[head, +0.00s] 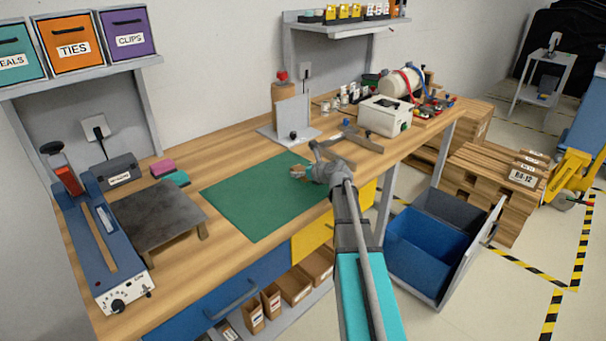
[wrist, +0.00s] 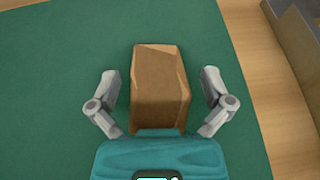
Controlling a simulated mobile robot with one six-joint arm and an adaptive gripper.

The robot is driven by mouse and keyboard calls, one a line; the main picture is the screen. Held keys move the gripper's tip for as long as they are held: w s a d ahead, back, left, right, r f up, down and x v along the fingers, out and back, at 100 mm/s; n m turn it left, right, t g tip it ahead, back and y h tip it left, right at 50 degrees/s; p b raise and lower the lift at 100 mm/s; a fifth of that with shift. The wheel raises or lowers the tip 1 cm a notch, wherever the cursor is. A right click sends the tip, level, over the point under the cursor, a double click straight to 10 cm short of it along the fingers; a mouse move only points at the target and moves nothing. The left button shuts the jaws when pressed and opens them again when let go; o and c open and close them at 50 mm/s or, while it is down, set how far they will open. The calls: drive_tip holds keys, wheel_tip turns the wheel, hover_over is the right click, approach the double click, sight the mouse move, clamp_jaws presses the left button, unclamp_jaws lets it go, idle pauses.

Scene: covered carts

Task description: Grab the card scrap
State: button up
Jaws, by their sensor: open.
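The card scrap (wrist: 160,85) is a brown, boxy folded piece on the green mat (wrist: 45,100). In the wrist view it lies between the two grey fingers of my gripper (wrist: 160,76), with a gap on each side. The gripper is open and its teal palm covers the scrap's near end. In the head view my gripper (head: 308,173) is low over the right part of the mat (head: 255,195), and a small brown bit of the scrap (head: 296,172) shows beside it.
A grey metal stand (head: 290,133) and a grey bracket (head: 358,140) stand behind my gripper. A white box (head: 385,117) is farther right. A dark plate (head: 160,212) and a blue sealer (head: 98,235) are at left. The mat's left part is clear.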

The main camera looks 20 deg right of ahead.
sight(302, 169)
drive_tip(key=c, duration=0.7)
drive_tip(key=shift+r, duration=0.2)
wheel_tip(302, 169, up, 3)
drive_tip(key=p, duration=0.3)
drive_tip(key=s+r+p, duration=0.1)
drive_tip(key=r+p, duration=0.1)
drive_tip(key=s+d+r+p, duration=0.1)
drive_tip(key=s+r+p, duration=0.2)
drive_tip(key=p, duration=0.1)
drive_tip(key=shift+s+d+r, duration=0.25)
drive_tip(key=shift+r, duration=0.15)
drive_tip(key=shift+d+p+v, duration=0.15)
drive_tip(key=shift+p+v, duration=0.85)
drive_tip(key=shift+v, duration=1.5)
drive_tip(key=shift+d+p+v, duration=0.2)
drive_tip(key=shift+p+v, duration=0.8)
drive_tip(key=shift+v, duration=1.5)
